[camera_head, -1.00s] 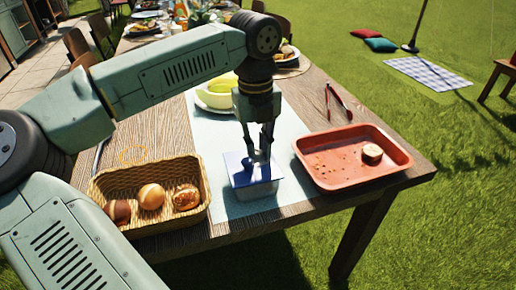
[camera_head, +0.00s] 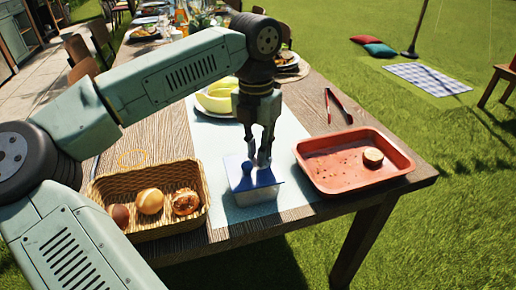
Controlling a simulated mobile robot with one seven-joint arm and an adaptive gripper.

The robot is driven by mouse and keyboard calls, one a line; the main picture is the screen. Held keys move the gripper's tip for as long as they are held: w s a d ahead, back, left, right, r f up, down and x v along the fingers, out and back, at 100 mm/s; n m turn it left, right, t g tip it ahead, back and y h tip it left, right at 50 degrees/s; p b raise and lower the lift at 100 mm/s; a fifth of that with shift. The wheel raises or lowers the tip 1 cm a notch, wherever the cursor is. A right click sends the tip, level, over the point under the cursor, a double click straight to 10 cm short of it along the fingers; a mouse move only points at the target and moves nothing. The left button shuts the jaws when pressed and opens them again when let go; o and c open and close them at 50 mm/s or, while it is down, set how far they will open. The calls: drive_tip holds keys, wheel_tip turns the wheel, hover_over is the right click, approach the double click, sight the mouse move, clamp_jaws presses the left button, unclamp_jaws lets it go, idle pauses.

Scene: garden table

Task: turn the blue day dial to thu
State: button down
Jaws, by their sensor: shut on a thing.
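The blue day dial (camera_head: 247,171) is on a small pale box with a blue top (camera_head: 253,196), near the front edge of the table. My gripper (camera_head: 264,162) points down over the box from above. Its fingers are close together and shut on the dial, though they hide part of it. A rounded dark blue part shows just left of the fingers. The day markings are too small to read, so I cannot tell which day the dial points to.
A wicker basket (camera_head: 105,183) with bread rolls (camera_head: 150,201) stands left of the box. A red tray (camera_head: 335,175) with a round piece (camera_head: 373,157) stands on the right. Red tongs (camera_head: 338,106) and a yellow-green bowl (camera_head: 216,96) lie farther back. The pale runner is clear around the box.

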drive_tip(key=shift+m, duration=0.6)
drive_tip(key=c, duration=1.8)
unclamp_jaws()
drive_tip(key=shift+r, duration=0.15)
wheel_tip(320, 180, up, 12)
drive_tip(key=shift+a, duration=0.1)
